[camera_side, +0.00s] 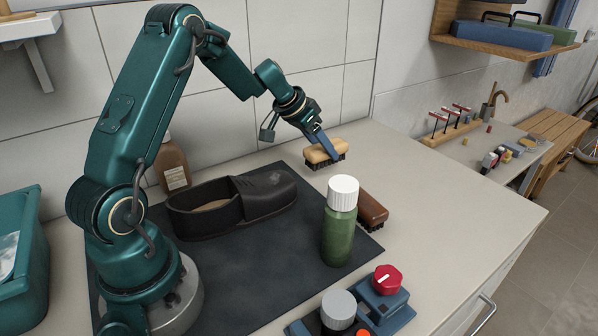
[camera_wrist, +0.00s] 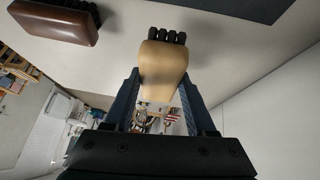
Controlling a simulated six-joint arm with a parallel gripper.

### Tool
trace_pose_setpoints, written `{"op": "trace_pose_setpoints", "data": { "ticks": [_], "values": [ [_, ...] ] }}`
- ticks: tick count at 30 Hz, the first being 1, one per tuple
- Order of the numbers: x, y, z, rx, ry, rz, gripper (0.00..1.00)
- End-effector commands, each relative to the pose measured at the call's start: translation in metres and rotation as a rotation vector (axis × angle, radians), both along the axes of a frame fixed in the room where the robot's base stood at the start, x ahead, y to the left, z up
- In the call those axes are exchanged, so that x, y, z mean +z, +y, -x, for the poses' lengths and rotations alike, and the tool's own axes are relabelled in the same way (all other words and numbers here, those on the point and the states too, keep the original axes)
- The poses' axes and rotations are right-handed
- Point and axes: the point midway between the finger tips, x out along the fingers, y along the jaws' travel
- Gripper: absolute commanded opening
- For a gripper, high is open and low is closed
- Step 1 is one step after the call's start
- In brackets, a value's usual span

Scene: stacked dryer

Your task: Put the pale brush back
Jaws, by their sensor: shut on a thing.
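The pale brush (camera_side: 326,152) has a light wooden back and dark bristles. My gripper (camera_side: 322,147) is shut on it, with blue fingers on both sides of its back. In the side view it is over the counter just past the mat's far right corner; whether its bristles touch the counter I cannot tell. In the wrist view the pale brush (camera_wrist: 163,70) sits between the fingers of my gripper (camera_wrist: 160,85), its dark bristles toward the top. A brown brush (camera_side: 371,209) lies at the mat's right edge, partly behind the green bottle; it also shows in the wrist view (camera_wrist: 55,20).
A dark shoe (camera_side: 232,205) lies on the dark mat (camera_side: 290,262). A green bottle with a white cap (camera_side: 340,222) stands at the mat's right. A brown bottle (camera_side: 172,165) stands near the wall. The counter's right side (camera_side: 450,210) is clear.

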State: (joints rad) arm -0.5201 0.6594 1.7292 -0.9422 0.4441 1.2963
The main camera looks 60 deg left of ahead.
Motion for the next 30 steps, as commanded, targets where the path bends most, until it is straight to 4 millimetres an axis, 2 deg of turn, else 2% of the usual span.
{"op": "trace_pose_setpoints", "data": {
  "ticks": [9, 29, 30],
  "values": [
    [-0.032, 0.0, 0.001, 0.001, 0.004, 0.002, 0.0],
    [-0.045, 0.0, 0.001, 0.001, 0.003, 0.0, 0.0],
    [-0.045, 0.0, 0.001, 0.0, 0.003, -0.001, 0.6]
  ]
}}
